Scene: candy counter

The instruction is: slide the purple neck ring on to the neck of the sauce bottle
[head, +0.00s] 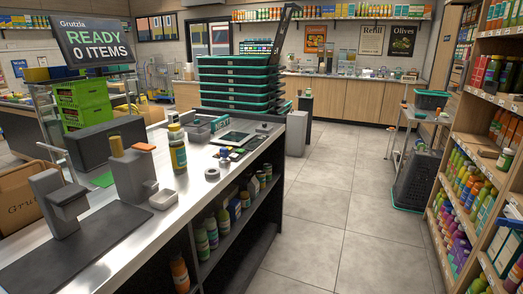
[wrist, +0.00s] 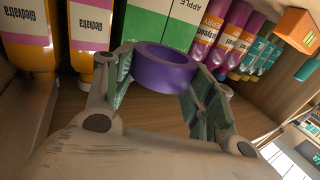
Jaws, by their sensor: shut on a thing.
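The purple neck ring (wrist: 165,68) is between the two fingers of my gripper (wrist: 163,84) in the wrist view. The gripper is shut on it, with a finger pad at each side. The arm and gripper do not show in the head view. A bottle with a yellow cap and a green, labelled body (head: 178,152) stands upright on the counter in the head view; it may be the sauce bottle, but I cannot tell for sure. No ring shows around its neck. The wrist view does not show this bottle.
In the wrist view, orange bottles (wrist: 27,35), a green carton (wrist: 178,28) and purple bottles (wrist: 205,28) stand close around the gripper on a wooden shelf. The floor aisle is clear.

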